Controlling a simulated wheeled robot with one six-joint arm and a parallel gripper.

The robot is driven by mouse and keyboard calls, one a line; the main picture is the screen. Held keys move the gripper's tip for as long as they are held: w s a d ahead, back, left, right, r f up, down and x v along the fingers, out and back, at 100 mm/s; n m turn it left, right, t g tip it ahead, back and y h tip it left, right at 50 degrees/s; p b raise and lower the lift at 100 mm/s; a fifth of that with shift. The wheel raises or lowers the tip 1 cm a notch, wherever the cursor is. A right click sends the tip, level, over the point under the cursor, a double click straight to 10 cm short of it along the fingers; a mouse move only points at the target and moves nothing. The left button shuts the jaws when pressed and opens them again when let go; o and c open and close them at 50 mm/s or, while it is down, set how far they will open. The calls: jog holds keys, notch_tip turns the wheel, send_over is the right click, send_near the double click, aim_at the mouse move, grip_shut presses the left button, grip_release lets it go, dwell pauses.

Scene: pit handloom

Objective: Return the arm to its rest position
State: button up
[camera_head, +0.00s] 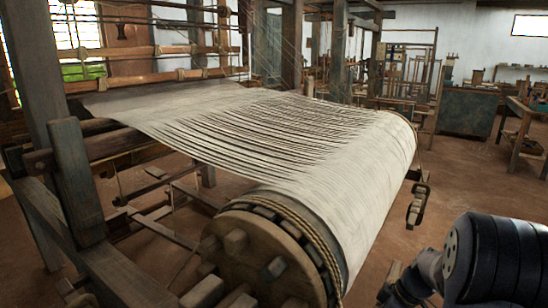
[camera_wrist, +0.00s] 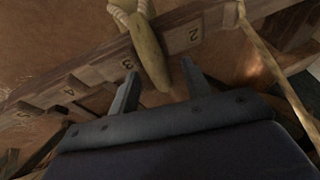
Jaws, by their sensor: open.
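My gripper (camera_wrist: 160,78) is open in the wrist view, its two dark fingers spread apart. A tan, tapered piece (camera_wrist: 150,50) with pale wrapping at its upper end shows between and beyond the fingertips. Neither finger visibly touches it, and its depth relative to the jaws is unclear. In the head view, a dark rounded part of my arm (camera_head: 495,258) fills the lower right corner. The gripper's fingers cannot be made out there.
A wooden rack (camera_wrist: 60,97) with numbered slots crosses the wrist view close to the fingers. A pale strap (camera_wrist: 262,45) hangs at right. In the head view, the loom's warp-wrapped beam (camera_head: 365,165) stands left of my arm. Brown floor (camera_head: 455,185) is open behind the arm.

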jog(key=p+v, duration=0.2)
jog(key=v, duration=0.7)
jog(key=b+x, duration=0.2)
jog(key=x, duration=0.8)
jog(key=shift+s+b, duration=0.1)
jog(key=shift+b, duration=0.2)
jog(key=shift+a+f, duration=0.2)
jog(key=shift+a, duration=0.05)
notch_tip(320, 180, up, 3)
jog(key=p, duration=0.3)
jog(key=shift+r, duration=0.1)
jog(key=s+d+b, duration=0.1)
jog(key=s+d, duration=0.5)
jog(key=d, duration=0.4)
jog(key=shift+s, duration=0.3)
